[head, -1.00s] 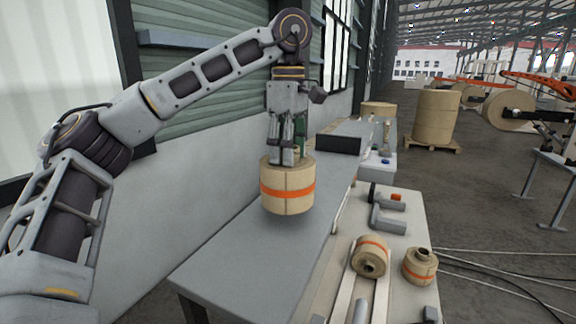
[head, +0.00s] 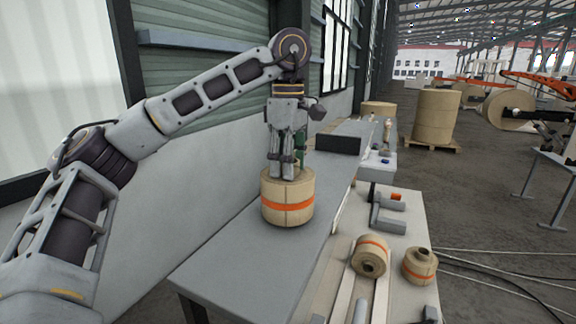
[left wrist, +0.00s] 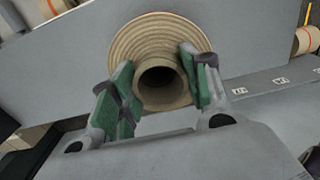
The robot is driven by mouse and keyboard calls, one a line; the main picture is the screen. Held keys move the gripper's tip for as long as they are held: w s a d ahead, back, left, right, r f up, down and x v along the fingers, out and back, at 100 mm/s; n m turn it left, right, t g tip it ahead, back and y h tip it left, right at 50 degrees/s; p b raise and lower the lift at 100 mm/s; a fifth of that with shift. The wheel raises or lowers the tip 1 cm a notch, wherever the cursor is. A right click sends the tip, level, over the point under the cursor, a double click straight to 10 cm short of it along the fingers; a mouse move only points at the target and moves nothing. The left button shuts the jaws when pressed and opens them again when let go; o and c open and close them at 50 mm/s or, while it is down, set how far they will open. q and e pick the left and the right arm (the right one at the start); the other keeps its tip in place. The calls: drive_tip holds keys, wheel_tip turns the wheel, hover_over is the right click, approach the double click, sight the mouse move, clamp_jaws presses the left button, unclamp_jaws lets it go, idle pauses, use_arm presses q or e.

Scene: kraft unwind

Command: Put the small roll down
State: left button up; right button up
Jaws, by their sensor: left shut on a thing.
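The small roll (head: 287,212), tan with an orange band, is upright at the grey bench top (head: 235,262), with its base at or very close to the surface; I cannot tell for sure that it touches. My left gripper (head: 283,172) points down from above and is shut on the roll's core stub. In the left wrist view, the green-padded fingers (left wrist: 160,88) stand on both sides of the hollow core, with the roll's wound top (left wrist: 160,34) behind. My right gripper is not in view.
Two other banded rolls (head: 369,258) (head: 420,266) are on the lower, paler table to the right. A dark box (head: 338,144) stands farther along the bench. The near part of the bench is clear. A wall runs along its left side.

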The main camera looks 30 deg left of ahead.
use_arm(q)
drive_tip(key=shift+f, duration=0.4)
drive_tip(key=o, duration=1.1)
drive_tip(key=shift+r, duration=0.2)
drive_tip(key=shift+r, duration=5.9)
